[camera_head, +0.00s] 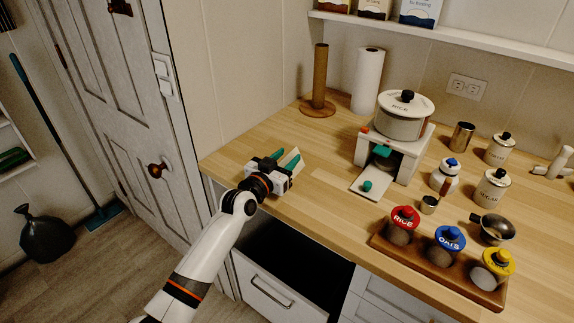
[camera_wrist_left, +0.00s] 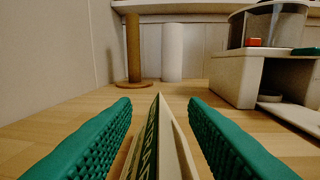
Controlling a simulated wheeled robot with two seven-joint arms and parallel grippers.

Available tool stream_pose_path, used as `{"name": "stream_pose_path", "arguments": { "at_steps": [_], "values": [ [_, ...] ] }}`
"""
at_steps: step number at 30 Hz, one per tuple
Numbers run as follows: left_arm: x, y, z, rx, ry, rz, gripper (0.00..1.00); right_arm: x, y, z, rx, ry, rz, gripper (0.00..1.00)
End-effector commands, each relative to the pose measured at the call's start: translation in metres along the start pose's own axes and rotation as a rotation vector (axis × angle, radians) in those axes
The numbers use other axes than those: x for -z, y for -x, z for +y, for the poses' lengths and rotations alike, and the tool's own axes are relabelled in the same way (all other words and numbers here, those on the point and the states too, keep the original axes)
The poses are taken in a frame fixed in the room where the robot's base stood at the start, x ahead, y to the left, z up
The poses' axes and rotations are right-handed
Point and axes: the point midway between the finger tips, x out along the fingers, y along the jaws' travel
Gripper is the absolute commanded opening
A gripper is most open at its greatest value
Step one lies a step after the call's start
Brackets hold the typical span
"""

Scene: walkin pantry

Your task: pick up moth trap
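The moth trap, a small cream tent-shaped card (camera_wrist_left: 163,140) with a dark printed left side, stands on the wooden counter. Its ridge points away from me in the left wrist view. In the head view it (camera_head: 291,157) is partly hidden by my left gripper (camera_head: 286,162), near the counter's left front part. The green padded fingers of my left gripper (camera_wrist_left: 160,103) are open, one on each side of the trap. Gaps show between the trap and both pads. The trap's lower near part is cut off by the wrist picture. My right gripper is not in view.
A wooden post holder (camera_head: 319,85) and a paper roll (camera_head: 368,80) stand behind. A white stand (camera_head: 408,158) bearing a rice cooker (camera_head: 402,120) is to the right. A tray (camera_head: 440,268) holds lidded jars at front right. A drawer (camera_head: 275,295) is below.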

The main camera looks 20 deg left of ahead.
Motion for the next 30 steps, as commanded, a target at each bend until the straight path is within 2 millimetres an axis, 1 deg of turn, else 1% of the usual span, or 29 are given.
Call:
{"name": "stream_pose_path", "arguments": {
  "at_steps": [1, 3, 9, 10, 17, 26, 29, 30],
  "values": [
    [0.0, -0.004, 0.0, 0.0, 0.001, -0.001, 0.4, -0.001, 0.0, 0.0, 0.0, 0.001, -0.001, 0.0],
    [0.0, -0.007, 0.0, 0.0, 0.002, -0.001, 0.4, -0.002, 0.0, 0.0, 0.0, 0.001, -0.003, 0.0],
    [0.0, -0.008, 0.0, 0.0, 0.001, -0.001, 0.4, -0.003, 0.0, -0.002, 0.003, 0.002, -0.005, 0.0],
    [0.0, -0.008, 0.0, 0.0, 0.001, -0.001, 0.38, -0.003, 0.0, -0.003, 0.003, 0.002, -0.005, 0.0],
    [0.0, -0.007, 0.0, 0.0, 0.001, 0.0, 0.0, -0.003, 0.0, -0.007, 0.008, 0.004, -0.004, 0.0],
    [-0.003, -0.007, 0.0, 0.0, 0.001, -0.001, 0.0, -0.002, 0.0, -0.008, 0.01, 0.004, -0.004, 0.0],
    [-0.014, -0.008, -0.001, 0.001, 0.0, -0.004, 0.0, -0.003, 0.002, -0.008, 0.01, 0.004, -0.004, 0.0],
    [-0.021, -0.008, -0.001, 0.001, 0.001, -0.005, 0.0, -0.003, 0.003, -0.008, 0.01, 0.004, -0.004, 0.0]
  ]
}}
